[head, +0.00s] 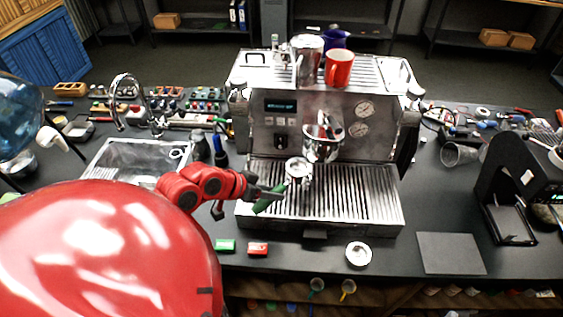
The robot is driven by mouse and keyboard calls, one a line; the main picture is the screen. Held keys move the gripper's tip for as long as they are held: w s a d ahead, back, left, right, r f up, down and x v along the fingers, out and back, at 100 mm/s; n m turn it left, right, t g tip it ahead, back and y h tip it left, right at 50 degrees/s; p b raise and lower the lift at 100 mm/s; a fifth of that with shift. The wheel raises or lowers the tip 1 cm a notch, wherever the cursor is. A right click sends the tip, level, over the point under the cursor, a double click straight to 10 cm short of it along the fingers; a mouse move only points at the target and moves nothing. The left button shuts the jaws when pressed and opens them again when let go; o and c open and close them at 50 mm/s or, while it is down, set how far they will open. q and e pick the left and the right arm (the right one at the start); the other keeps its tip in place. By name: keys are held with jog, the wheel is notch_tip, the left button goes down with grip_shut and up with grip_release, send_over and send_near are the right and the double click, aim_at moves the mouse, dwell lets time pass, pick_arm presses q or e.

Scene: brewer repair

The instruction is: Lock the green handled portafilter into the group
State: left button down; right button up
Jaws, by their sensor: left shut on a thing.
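The portafilter has a green handle (271,197) and a round metal basket head (298,170). My left gripper (268,194) is shut on the green handle, coming in from the left. The portafilter is held tilted above the drip tray (360,205), in front of the espresso machine (325,112). Its head is below and a little left of the metal jug-like part (322,145) on the machine's front. I cannot tell whether the head touches the group, which is not clearly seen. My right gripper is not in view.
A red mug (339,68) stands on the machine. A sink (135,158) lies to the left. A black grinder-like device (505,185) stands right.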

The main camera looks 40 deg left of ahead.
aim_at(286, 182)
pick_arm(q)
jog(key=shift+w, duration=0.15)
jog(key=shift+w+d, duration=0.1)
jog(key=shift+w, duration=0.2)
jog(key=w, duration=0.1)
jog(key=w+b, duration=0.1)
jog(key=shift+w+d+f, duration=0.1)
jog(key=shift+w+d, duration=0.2)
jog(key=shift+w+d+b, duration=0.15)
jog(key=shift+w+b, duration=0.3)
jog(key=shift+w, duration=0.5)
jog(key=shift+w+d+b, duration=0.2)
jog(key=shift+w+b, duration=0.25)
jog(key=shift+w, duration=0.6)
jog(key=shift+w+d, duration=0.1)
jog(key=shift+w, duration=0.45)
jog(key=shift+r+p, duration=0.3)
jog(key=shift+r, duration=0.4)
jog(key=shift+r+p, duration=0.45)
jog(key=shift+r, duration=0.65)
dwell(2.7)
